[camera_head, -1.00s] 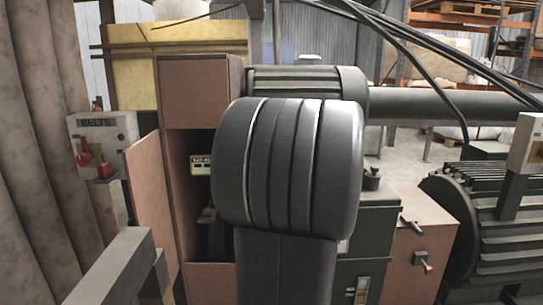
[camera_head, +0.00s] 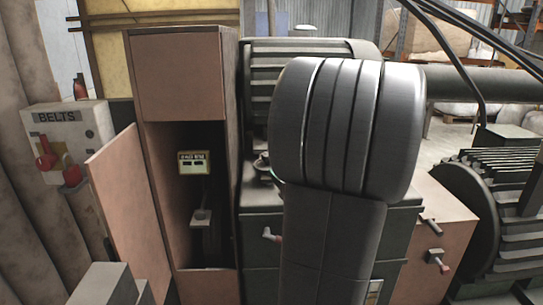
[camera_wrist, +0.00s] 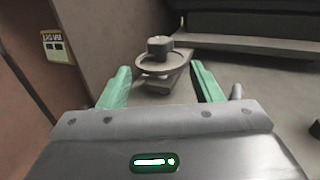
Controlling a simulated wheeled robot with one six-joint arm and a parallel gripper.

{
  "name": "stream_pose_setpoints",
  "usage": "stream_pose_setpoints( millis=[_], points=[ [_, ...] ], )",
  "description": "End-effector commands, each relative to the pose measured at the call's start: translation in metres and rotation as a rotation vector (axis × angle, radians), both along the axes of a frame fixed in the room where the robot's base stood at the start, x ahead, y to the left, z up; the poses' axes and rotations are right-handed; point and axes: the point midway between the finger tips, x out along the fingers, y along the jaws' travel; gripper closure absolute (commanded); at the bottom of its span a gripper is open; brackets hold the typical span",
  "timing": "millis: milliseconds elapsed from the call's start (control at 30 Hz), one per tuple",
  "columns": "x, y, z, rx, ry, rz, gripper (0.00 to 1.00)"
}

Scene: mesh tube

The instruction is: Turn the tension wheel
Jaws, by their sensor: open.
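A small grey wheel (camera_wrist: 155,66) with a raised round hub shows in the wrist view, on a grey arm-like bracket. It lies just beyond and between the fingertips of my gripper (camera_wrist: 160,88). The two green fingers are spread apart, with nothing held. I cannot tell whether either finger touches the rim.
A brown cabinet (camera_head: 182,75) stands open left of my arm, with a yellow label (camera_head: 193,161) inside and its door (camera_head: 130,215) swung out. A BELTS control box (camera_head: 57,140) is at far left.

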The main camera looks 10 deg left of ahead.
Motion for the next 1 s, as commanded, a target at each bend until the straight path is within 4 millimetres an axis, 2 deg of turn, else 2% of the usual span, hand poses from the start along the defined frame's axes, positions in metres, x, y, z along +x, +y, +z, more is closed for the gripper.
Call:
stream_pose_setpoints(
  millis=[300, 500, 700, 967, 1000],
  points=[
    [0.057, 0.040, -0.001, 0.001, 0.001, 0.004, 0.41],
    [0.082, 0.057, 0.000, -0.001, 0.001, 0.002, 0.41],
    [0.093, 0.064, 0.000, 0.000, 0.000, 0.001, 0.41],
    [0.093, 0.064, 0.000, 0.000, 0.000, 0.000, 0.41],
    [0.093, 0.064, 0.000, 0.000, 0.000, 0.000, 0.47]
  ],
)
